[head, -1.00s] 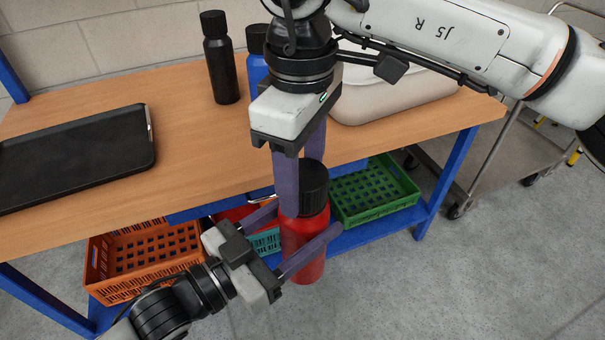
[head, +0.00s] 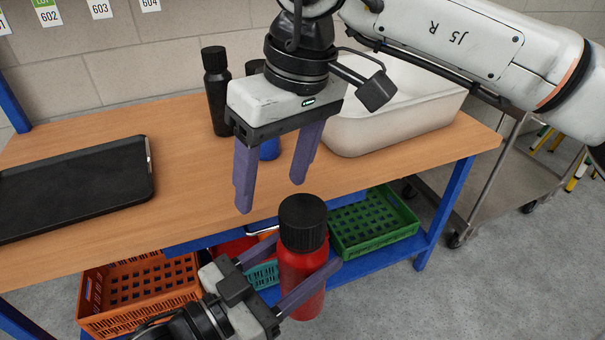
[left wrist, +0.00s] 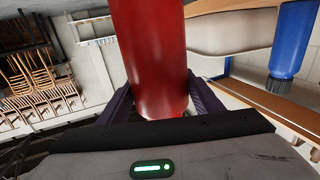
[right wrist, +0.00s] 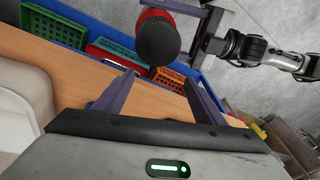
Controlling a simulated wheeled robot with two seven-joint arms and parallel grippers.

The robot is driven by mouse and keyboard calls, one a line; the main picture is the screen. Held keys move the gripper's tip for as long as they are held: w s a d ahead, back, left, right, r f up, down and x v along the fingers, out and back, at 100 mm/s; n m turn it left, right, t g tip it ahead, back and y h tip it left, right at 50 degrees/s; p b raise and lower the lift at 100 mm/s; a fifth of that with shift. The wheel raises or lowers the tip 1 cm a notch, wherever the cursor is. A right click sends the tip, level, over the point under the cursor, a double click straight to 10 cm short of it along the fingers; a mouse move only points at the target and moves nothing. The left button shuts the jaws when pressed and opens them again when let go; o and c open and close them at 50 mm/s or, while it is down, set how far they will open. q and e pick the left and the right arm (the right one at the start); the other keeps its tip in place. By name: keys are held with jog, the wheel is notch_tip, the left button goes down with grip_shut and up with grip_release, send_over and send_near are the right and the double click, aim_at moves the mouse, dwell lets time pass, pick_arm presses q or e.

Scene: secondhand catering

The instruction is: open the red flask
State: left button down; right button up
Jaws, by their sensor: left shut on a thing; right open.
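The red flask (head: 302,275) with its black cap (head: 303,222) is upright in front of the bench edge. The cap is on the flask. My left gripper (head: 300,281) is shut on the flask's red body, below the cap; the body also fills the middle of the left wrist view (left wrist: 150,60). My right gripper (head: 271,197) is open and empty, above and to the left of the cap, with its fingers pointing down. In the right wrist view the cap (right wrist: 158,40) is beyond the fingertips, apart from them.
A black bottle (head: 217,95) and a blue bottle (head: 268,148) stand on the wooden bench (head: 190,180). A black tray (head: 75,190) lies at left and a white tub (head: 385,120) at right. Orange (head: 140,290) and green (head: 372,225) crates sit below.

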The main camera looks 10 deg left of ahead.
aim_at(303, 210)
jog(key=r+m, duration=0.1)
jog(key=m, duration=0.9)
jog(key=s+d+r+m+h, duration=0.1)
jog(key=m, duration=0.9)
jog(key=d+r+m, duration=0.1)
jog(key=m, duration=0.9)
jog(key=shift+s+d+r+h, duration=0.2)
jog(key=shift+s+r+h, duration=0.05)
jog(key=shift+r+h, duration=0.05)
jog(key=m, duration=0.4)
jog(key=d+m, duration=0.1)
jog(key=m, duration=0.1)
jog(key=shift+s+r+h, duration=0.15)
jog(key=shift+s+h, duration=0.1)
jog(key=shift+h, duration=0.05)
jog(key=m, duration=0.4)
jog(key=shift+s+d, duration=0.15)
jog(key=shift+d, duration=0.25)
jog(key=shift+f, duration=3.9)
